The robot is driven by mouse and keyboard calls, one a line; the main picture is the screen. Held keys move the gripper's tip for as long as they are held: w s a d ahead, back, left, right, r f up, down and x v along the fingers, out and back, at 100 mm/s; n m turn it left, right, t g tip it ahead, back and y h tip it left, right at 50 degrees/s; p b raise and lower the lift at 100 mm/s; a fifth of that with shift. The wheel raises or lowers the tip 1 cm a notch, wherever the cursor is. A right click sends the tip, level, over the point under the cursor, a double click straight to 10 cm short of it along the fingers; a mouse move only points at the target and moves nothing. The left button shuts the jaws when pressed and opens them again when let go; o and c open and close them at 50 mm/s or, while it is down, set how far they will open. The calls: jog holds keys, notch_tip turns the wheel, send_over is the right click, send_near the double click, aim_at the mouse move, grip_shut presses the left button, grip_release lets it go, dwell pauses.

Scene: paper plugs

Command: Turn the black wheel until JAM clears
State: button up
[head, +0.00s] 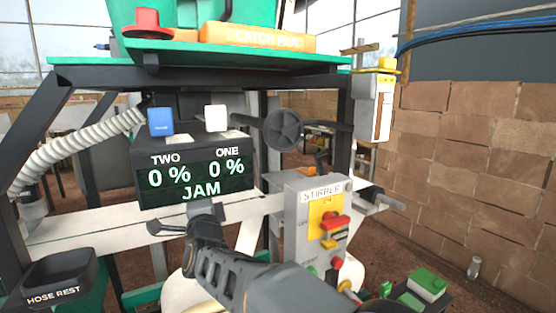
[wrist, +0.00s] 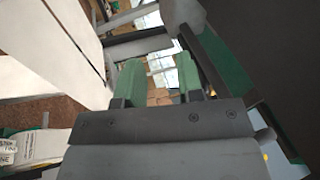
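The black wheel (head: 283,130) is a spoked handwheel on a dark shaft, right of the display in the head view. I cannot make it out in the wrist view. The dark display (head: 195,172) reads TWO 0 %, ONE 0 % and JAM in pale green letters. My gripper (wrist: 159,77) shows two green fingers standing apart in the wrist view, with nothing between them. In the head view my arm reaches up from the bottom to below the display, left of and lower than the wheel. The fingertips are not clear there.
A grey STIRRER box (head: 318,225) with a red switch stands right of my arm. A blue block (head: 160,121) and a white block (head: 215,118) sit above the display. A HOSE REST holder (head: 58,278) is at lower left. A black tray (head: 420,291) with green items is lower right.

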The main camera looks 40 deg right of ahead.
jog(key=s+d+r+m+g+h+b, duration=0.1)
jog(key=s+d+r+m+g+h, duration=0.1)
jog(key=m+h, duration=0.65)
jog(key=s+d+r+m+g+h+b, duration=0.1)
jog(key=s+d+r+m+g+h, duration=0.15)
jog(key=m+h, duration=0.55)
jog(key=m+g+h+b, duration=0.1)
jog(key=m+g+h, duration=0.3)
jog(key=m+g, duration=1.5)
send_near(278, 147)
jog(key=shift+g, duration=0.25)
jog(key=x, duration=0.3)
jog(key=p+x, duration=0.1)
jog(key=x, duration=0.3)
jog(key=w+p+x, duration=0.1)
jog(key=x, duration=0.2)
jog(key=shift+d, duration=0.4)
jog(key=shift+f, duration=0.1)
